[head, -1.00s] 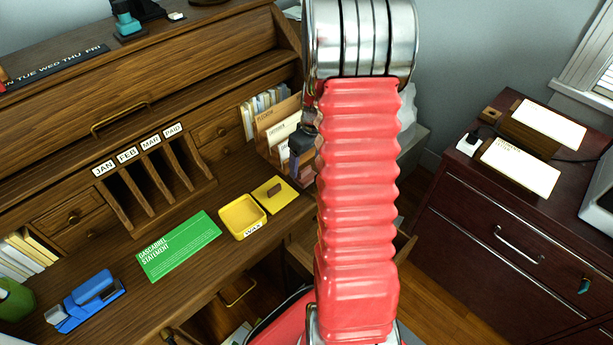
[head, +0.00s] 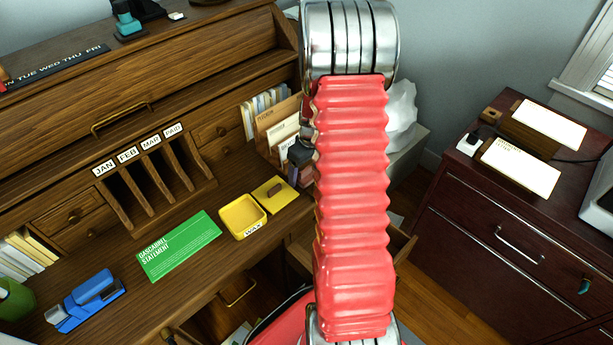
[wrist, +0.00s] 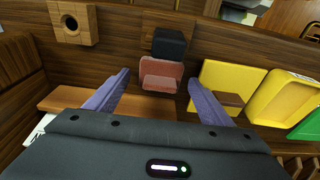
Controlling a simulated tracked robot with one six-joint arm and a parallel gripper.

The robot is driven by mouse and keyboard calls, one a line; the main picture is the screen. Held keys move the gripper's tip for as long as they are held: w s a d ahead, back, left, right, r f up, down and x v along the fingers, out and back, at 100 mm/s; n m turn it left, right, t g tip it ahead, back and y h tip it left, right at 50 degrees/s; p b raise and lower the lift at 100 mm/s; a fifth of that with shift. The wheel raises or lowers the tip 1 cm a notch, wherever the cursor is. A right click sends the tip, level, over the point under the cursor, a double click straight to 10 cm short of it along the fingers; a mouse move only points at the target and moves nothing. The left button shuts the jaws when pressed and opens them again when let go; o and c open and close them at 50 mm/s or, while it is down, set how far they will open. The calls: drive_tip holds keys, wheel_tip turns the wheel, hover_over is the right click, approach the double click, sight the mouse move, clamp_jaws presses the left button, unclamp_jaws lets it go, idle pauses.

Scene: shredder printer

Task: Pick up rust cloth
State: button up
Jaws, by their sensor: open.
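The rust cloth (wrist: 160,74) shows in the wrist view as a small reddish folded piece on the wooden desk. It lies between the lines of my two fingers, near their tips. My gripper (wrist: 158,77) is open, with a purple-grey finger on either side of the cloth and nothing visibly held. I cannot tell how far the fingertips are above the desk. In the head view the cloth is hidden behind my red arm, and only a small dark part of my gripper shows at the arm's left edge.
A dark block (wrist: 169,42) is right beside the cloth. A yellow lid (head: 275,195) with a brown handle and a yellow wax box (head: 242,217) lie nearby. A wooden block with a hole (wrist: 72,22) is at upper left in the wrist view. A letter rack (head: 278,130) stands behind.

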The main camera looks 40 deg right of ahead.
sight(305, 169)
drive_tip(key=shift+c, duration=0.6)
drive_tip(key=c, duration=1)
drive_tip(key=shift+r, duration=0.1)
wheel_tip(305, 169, up, 10)
drive_tip(key=shift+f, duration=0.1)
idle(0.3)
drive_tip(key=o, duration=0.4)
drive_tip(key=c, duration=0.3)
